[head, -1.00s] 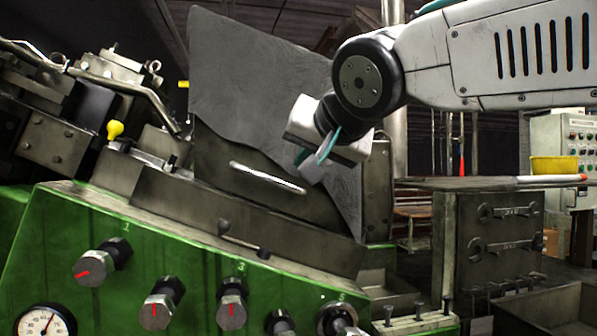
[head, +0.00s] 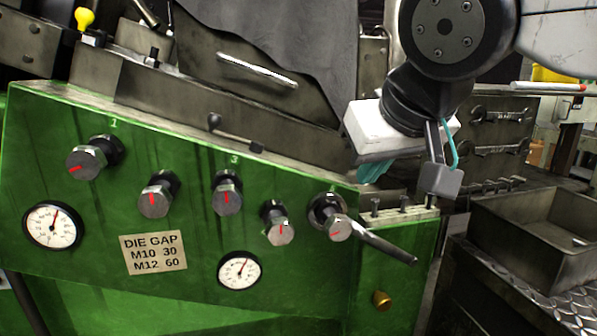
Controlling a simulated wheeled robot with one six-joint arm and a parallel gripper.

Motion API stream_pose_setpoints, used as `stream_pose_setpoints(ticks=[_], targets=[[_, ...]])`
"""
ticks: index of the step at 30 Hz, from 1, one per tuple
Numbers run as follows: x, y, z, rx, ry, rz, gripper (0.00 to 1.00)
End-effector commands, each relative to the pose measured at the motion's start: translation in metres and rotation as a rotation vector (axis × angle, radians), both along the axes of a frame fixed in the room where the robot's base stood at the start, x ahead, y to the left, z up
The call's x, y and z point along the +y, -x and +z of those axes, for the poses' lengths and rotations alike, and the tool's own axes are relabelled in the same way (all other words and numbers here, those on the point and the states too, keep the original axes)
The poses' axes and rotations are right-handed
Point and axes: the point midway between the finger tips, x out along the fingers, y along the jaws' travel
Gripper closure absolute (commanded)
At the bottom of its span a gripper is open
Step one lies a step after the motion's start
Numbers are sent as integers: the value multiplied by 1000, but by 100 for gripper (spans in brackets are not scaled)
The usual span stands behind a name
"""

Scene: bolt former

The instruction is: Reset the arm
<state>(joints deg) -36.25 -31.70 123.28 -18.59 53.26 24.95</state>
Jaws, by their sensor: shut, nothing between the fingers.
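My gripper (head: 441,182) hangs from my arm on the right side of the head view. Its white body and dark wrist joint show, and its grey fingers point down, shut, with nothing held. The fingers are in front of the right end of the green machine panel, near the row of bolts (head: 404,205). I cannot tell how far apart they are in depth.
The green panel (head: 90,265) carries several knobs, two gauges and a "DIE GAP" plate (head: 153,253). A lever (head: 388,246) sticks out from the rightmost knob. A metal bin (head: 540,225) stands at right. A grey sheet (head: 290,45) hangs above the panel.

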Motion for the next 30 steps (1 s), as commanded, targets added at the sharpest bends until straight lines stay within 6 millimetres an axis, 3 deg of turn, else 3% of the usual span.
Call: stream_pose_setpoints(ticks=[1, 6, 9, 12, 18, 30], targets=[[-24, 11, -28, 75, 49, -13, 100], [-99, 69, -115, 367, 142, -43, 100], [-128, 105, -152, 501, 123, -88, 100], [-146, 128, -174, 573, 77, -164, 100], [-168, 136, -180, 574, 30, -284, 100], [-170, 136, -179, 572, 26, -299, 100]])
